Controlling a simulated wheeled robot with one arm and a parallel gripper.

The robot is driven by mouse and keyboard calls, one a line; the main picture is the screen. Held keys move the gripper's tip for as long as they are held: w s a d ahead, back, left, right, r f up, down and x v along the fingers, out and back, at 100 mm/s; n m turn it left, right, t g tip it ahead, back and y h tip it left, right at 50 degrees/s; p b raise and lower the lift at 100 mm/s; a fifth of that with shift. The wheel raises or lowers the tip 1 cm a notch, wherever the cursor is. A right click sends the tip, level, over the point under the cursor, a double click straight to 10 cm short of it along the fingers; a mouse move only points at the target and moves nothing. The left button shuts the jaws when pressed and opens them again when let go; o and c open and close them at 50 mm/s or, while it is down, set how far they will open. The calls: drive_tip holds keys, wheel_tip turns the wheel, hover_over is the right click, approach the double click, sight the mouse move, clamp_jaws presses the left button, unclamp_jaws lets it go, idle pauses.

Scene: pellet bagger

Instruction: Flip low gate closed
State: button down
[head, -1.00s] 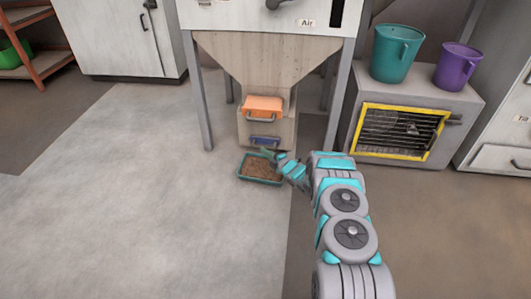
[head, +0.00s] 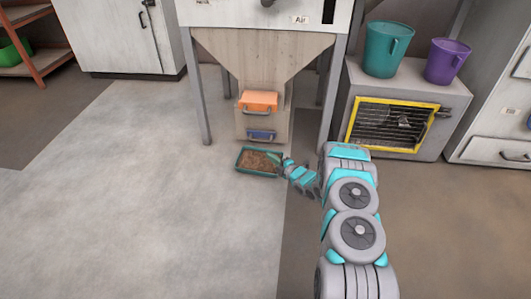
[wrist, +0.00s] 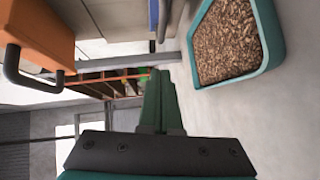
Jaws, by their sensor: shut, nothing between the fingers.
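The low gate is a blue flap (head: 261,135) with a grey handle, low on the hopper's outlet, below an orange gate (head: 258,100). In the wrist view the orange gate (wrist: 42,25) with its dark handle is at the upper left. A piece of blue (wrist: 153,14) shows at the top edge. My gripper (head: 276,156) is shut and empty, below and just right of the blue gate, by the tray's right end. Its green fingers (wrist: 158,78) lie together in the wrist view, apart from both gates.
A teal tray (head: 238,161) of brown pellets sits on the floor below the outlet; its rim (wrist: 268,35) shows in the wrist view. Hopper legs (head: 330,95) stand either side. A heater with a yellow frame (head: 350,128) stands right, with two buckets on top. Floor at left is clear.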

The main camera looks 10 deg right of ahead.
drive_tip(key=shift+v, duration=1.15)
drive_tip(key=d+r+m+g+h+p, duration=0.2)
drive_tip(key=r+m+h, duration=0.1)
drive_tip(key=r, duration=0.5)
drive_tip(key=d+r+m+g+h+p, duration=0.1)
drive_tip(key=d+r+m+h, duration=0.2)
drive_tip(key=r, duration=0.5)
drive_tip(key=s+r+m+g+h+p, duration=0.3)
drive_tip(key=s+r+m+g, duration=0.15)
drive_tip(key=s+r, duration=0.7)
drive_tip(key=s+a+r+m+g+p, duration=0.1)
drive_tip(key=s+a+r+m+g, duration=0.2)
drive_tip(key=s, duration=1.3)
drive_tip(key=s+a+r+m+g+y+p, duration=0.1)
drive_tip(key=s+r, duration=0.7)
drive_tip(key=s, duration=0.8)
drive_tip(key=s+a+r+m+g+p, duration=0.2)
drive_tip(key=s+a+r+m+g, duration=0.2)
drive_tip(key=s, duration=1.2)
drive_tip(key=a+r+m, duration=0.1)
drive_tip(key=m, duration=0.2)
drive_tip(key=shift+s+r+g, duration=0.3)
drive_tip(key=shift+s+g, duration=0.05)
